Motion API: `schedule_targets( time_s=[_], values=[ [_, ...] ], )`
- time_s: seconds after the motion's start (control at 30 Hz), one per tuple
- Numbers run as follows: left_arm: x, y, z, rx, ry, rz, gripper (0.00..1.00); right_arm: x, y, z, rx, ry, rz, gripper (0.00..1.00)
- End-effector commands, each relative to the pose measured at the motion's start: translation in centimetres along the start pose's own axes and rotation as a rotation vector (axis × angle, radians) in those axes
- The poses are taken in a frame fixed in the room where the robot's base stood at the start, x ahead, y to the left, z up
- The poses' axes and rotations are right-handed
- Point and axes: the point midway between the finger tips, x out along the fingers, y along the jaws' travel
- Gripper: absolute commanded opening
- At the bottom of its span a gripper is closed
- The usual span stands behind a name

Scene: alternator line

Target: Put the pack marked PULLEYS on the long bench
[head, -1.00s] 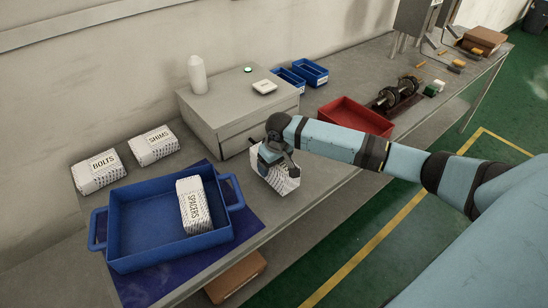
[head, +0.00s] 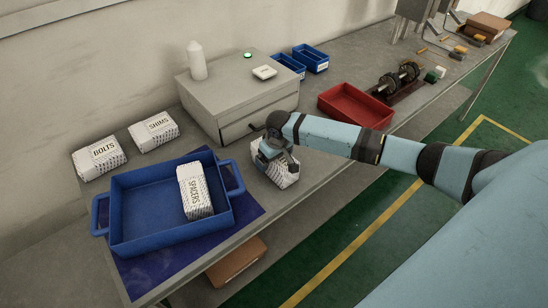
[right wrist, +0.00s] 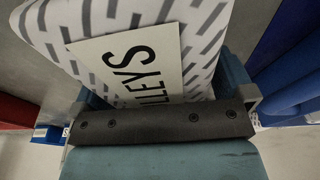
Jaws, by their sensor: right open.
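The white patterned PULLEYS pack (head: 288,177) is on the long bench (head: 322,172) near its front edge, right of the blue tray and in front of the grey drawer box. My right gripper (head: 274,152) is over the pack, open, and covers its upper part in the head view. In the right wrist view the pack (right wrist: 212,40) lies between the two fingers (right wrist: 165,92), with the letters "LLEYS" readable on its label. Whether a finger touches it I cannot tell. My left gripper is not in view.
A blue tray (head: 122,249) holds the SPACERS pack (head: 195,191). BOLTS (head: 99,158) and SHIMS (head: 154,131) packs stand behind it. The grey drawer box (head: 225,89) is behind my gripper. A red tray (head: 335,116) lies to the right, beyond my forearm.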

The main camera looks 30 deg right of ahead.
Motion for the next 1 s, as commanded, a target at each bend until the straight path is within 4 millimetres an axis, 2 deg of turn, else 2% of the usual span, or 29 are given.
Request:
schedule_targets(
  time_s=[0.17, 0.5, 0.63, 0.8, 1.0],
  values=[
    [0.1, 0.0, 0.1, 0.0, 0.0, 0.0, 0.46, -1.3, 0.1, -0.1, 0.0, 0.002, 0.0, 1.0],
    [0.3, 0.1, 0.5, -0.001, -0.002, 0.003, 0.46, -8.3, 0.0, -0.1, -0.001, 0.003, 0.0, 1.0],
    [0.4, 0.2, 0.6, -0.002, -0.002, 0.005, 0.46, -10.5, 0.0, -0.1, 0.0, 0.003, -0.001, 1.0],
    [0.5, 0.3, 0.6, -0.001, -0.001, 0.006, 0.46, -12.0, 0.0, -0.1, 0.0, 0.001, -0.001, 1.0],
    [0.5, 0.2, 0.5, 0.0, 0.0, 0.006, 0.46, -12.3, 0.0, -0.1, 0.001, -0.001, 0.0, 1.0]
  ],
)
